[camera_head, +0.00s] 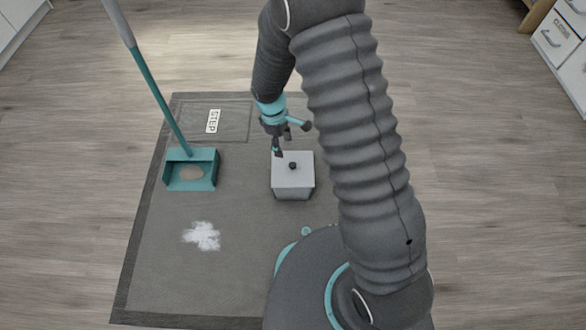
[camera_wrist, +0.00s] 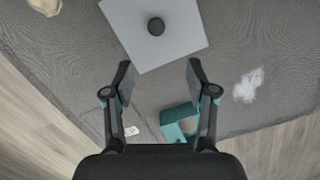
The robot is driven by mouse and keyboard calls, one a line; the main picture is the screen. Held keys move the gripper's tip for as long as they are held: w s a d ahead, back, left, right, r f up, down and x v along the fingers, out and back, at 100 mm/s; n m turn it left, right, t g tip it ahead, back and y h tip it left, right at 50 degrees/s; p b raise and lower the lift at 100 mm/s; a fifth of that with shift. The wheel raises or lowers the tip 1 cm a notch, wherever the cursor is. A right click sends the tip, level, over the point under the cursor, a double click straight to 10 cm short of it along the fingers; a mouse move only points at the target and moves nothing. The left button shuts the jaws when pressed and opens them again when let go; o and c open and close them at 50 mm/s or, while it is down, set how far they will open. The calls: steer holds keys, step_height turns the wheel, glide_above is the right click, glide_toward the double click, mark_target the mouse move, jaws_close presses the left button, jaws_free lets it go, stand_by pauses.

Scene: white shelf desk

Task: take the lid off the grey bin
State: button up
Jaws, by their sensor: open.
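The grey bin (camera_head: 293,193) stands upright on the dark mat. Its flat light-grey lid (camera_head: 281,178) is on top, with a round black knob (camera_head: 292,166) in the middle. My gripper (camera_head: 288,142) is above the far edge of the bin, apart from the knob. In the wrist view my gripper (camera_wrist: 159,75) is open and empty, its two fingers apart. There the lid (camera_wrist: 185,45) lies beyond the fingertips, and the knob (camera_wrist: 156,26) is roughly in line with the gap between them. The bin's walls are hidden under the lid in the wrist view.
A teal dustpan (camera_head: 191,184) with a long handle and a tan patch stands left of the bin. White powder (camera_head: 202,236) lies on the mat (camera_head: 165,285). A STEP label (camera_head: 212,121) is at the far left. A tan patch (camera_wrist: 45,4) shows in the wrist view.

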glide_above(292, 164)
steer(key=a, duration=0.2)
step_height(292, 164, down, 6)
steer(key=shift+w+d+b, duration=0.1)
steer(key=shift+w+b, duration=0.05)
steer(key=shift+b, duration=0.2)
steer(key=shift+d+f+b, duration=0.15)
steer(key=shift+d+f, duration=0.15)
steer(key=shift+f, duration=0.55)
steer(key=shift+d+f+b, duration=0.2)
steer(key=shift+d+f, duration=0.1)
steer(key=shift+f, duration=0.55)
steer(key=shift+d+f+b, duration=0.15)
steer(key=shift+d+f, duration=0.15)
steer(key=shift+f, duration=0.55)
jaws_close()
